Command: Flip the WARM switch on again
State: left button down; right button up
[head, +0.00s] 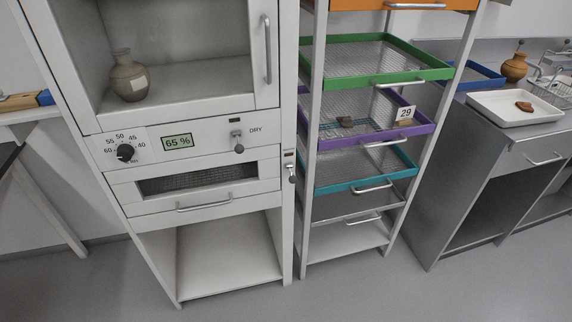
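No label reading WARM is legible in the head view. A toggle switch (237,143) labelled DRY sits on the white cabinet's front panel (205,155), with a small dark window (235,121) above it. A second small switch or latch (291,173) is on the cabinet's right edge, below a small dark mark; I cannot tell its label or position. The panel also has a black dial (125,152) marked 40 to 60 and a display (178,142) reading 65 %. Neither of my grippers is in view.
A clay jar (129,78) stands inside the cabinet's upper chamber. Right of it is a rack with green (348,41), purple (328,144) and teal (340,187) trays; the purple one holds a sherd and a 29 card. A grey bench (493,145) stands further right. Floor in front is clear.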

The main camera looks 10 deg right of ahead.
aim_at(292, 179)
jog(key=k, duration=0.65)
jog(key=z, duration=0.7)
jog(key=i, duration=1.75)
jog(key=u, duration=0.85)
